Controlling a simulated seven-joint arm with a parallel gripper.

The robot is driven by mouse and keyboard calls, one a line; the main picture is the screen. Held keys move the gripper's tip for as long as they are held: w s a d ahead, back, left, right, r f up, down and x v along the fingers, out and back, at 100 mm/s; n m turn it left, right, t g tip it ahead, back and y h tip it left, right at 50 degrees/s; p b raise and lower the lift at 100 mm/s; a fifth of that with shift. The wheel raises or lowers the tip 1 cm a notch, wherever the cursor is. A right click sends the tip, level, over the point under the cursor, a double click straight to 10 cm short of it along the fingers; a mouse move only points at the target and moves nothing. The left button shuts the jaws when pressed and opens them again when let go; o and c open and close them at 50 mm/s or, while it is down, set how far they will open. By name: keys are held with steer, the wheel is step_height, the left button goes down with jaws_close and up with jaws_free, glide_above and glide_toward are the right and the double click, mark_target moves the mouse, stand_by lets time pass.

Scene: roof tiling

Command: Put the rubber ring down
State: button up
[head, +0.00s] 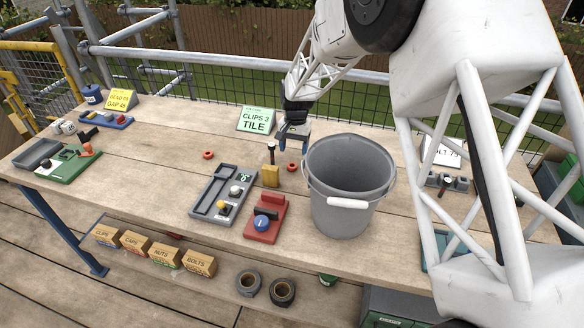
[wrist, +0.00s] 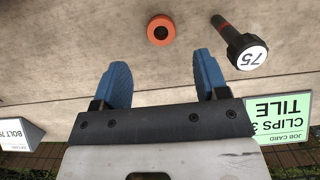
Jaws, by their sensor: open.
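An orange-red rubber ring (head: 292,167) lies flat on the wooden bench, left of the grey bucket. In the wrist view the ring (wrist: 160,30) sits just beyond the fingertips, roughly centred between them and apart from both. A second similar ring (head: 208,155) lies further left on the bench. My gripper (head: 293,143) is above the bench behind the near ring. Its blue fingers (wrist: 162,66) are spread apart with nothing between them.
A dark bolt marked 75 (wrist: 244,48) stands close beside the ring. A green job card (head: 257,121) stands behind.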

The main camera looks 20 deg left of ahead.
mark_target(292, 165)
steer(key=shift+s+f, duration=0.1)
steer(key=shift+f, duration=0.35)
steer(key=shift+f, duration=0.1)
steer(key=shift+s+a+f, duration=0.1)
steer(key=shift+s+f, duration=0.05)
steer(key=shift+f, duration=0.65)
steer(key=shift+s+f, duration=0.2)
steer(key=shift+f, duration=0.65)
steer(key=shift+s+a+f, duration=0.1)
steer(key=shift+s+f, duration=0.05)
steer(key=shift+f, duration=0.65)
steer(key=c, duration=1.1)
steer(key=shift+r, duration=0.15)
steer(key=shift+r, duration=4.85)
